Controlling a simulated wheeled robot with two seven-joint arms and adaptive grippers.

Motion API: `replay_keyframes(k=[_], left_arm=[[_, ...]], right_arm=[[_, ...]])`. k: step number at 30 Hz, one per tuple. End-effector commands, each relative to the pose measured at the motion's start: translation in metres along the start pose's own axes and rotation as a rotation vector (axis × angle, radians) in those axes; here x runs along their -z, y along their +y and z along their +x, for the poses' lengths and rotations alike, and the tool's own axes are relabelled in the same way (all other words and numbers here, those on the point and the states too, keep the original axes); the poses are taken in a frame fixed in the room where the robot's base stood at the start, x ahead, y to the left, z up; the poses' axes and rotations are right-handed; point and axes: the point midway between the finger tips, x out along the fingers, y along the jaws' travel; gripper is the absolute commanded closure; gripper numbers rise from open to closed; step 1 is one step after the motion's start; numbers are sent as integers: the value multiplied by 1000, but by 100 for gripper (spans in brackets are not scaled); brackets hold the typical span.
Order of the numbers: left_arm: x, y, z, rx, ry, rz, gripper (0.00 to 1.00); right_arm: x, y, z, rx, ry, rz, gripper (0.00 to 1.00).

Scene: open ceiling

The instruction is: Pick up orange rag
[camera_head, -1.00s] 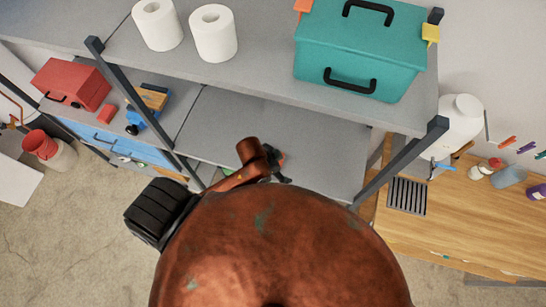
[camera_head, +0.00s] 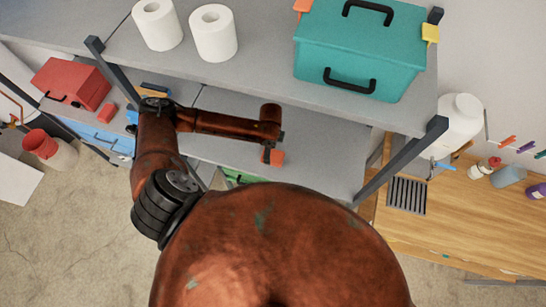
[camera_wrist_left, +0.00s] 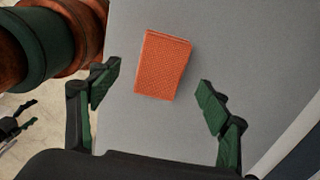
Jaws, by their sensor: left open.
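The orange rag (camera_wrist_left: 162,65) is a folded, textured rectangle lying flat on a grey shelf board (camera_wrist_left: 215,30) in the left wrist view. In the head view an orange patch (camera_head: 277,157), which looks like the rag, shows just below the end of my left arm. My left gripper (camera_wrist_left: 157,83) is open and empty, its green-padded fingers apart on either side of the rag's lower part in the picture. In the head view the wrist end (camera_head: 271,126) of that arm is over the lower shelf, and its fingers are hard to make out.
The upper shelf holds two white paper rolls (camera_head: 214,32) and a teal toolbox (camera_head: 360,48). Dark shelf posts (camera_head: 402,160) stand on both sides of the lower board. A red toolbox (camera_head: 72,82) is at left and a wooden workbench (camera_head: 470,215) at right. The lower board's right part is clear.

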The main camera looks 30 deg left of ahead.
Motion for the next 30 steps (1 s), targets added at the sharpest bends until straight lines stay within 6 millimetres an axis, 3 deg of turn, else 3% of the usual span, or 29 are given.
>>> replay_keyframes(k=[14,22,30], left_arm=[[6,-1,56,0,1,0,29],[6,-1,59,1,1,1,30],[6,-2,59,1,1,1,48]], right_arm=[[2,-6,-17,7,0,3,24],[2,-6,-17,7,0,2,24],[1,-2,-17,3,-1,0,24]])
